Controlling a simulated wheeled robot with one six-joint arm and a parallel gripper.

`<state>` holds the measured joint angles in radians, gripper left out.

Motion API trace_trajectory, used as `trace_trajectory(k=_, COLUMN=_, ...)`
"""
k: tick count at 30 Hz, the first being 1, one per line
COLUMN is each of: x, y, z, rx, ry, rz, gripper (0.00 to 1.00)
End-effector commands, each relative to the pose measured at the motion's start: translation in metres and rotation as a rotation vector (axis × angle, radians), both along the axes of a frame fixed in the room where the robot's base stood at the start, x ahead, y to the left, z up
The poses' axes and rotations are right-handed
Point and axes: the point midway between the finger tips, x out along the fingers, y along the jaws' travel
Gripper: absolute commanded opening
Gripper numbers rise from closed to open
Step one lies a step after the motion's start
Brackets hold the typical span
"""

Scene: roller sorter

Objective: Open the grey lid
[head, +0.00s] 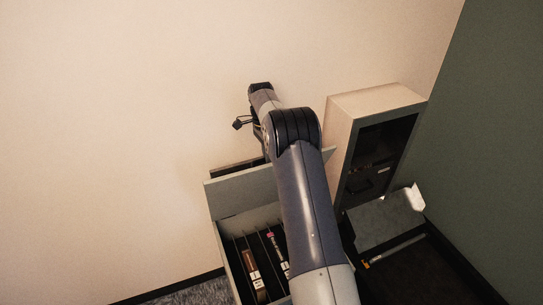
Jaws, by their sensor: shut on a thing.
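The grey lid (240,189) stands raised at the back of an open grey box (226,261), and its flat face shows. A dark strip (232,169) runs along behind its top edge. My arm reaches over the box and hides the lid's middle and part of its right side. My gripper (259,133) is mostly hidden behind my own arm, just above the lid's top edge. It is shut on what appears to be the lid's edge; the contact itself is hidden.
Inside the box, thin dividers separate slots holding a brown item (251,270) and a white-labelled item (275,245). A tall pale cabinet (343,142) with a dark front stands close at right. A grey panel (385,221) lies below it. Open wall space is at left.

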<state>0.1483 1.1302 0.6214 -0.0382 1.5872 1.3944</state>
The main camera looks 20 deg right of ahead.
Motion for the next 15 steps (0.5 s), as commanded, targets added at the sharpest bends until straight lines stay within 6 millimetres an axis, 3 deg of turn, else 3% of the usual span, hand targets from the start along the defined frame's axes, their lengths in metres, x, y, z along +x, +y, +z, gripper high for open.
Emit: trace_trajectory(k=15, x=0.019, y=0.002, z=-0.006, rx=0.005, ry=0.012, rz=0.004, gripper=0.0)
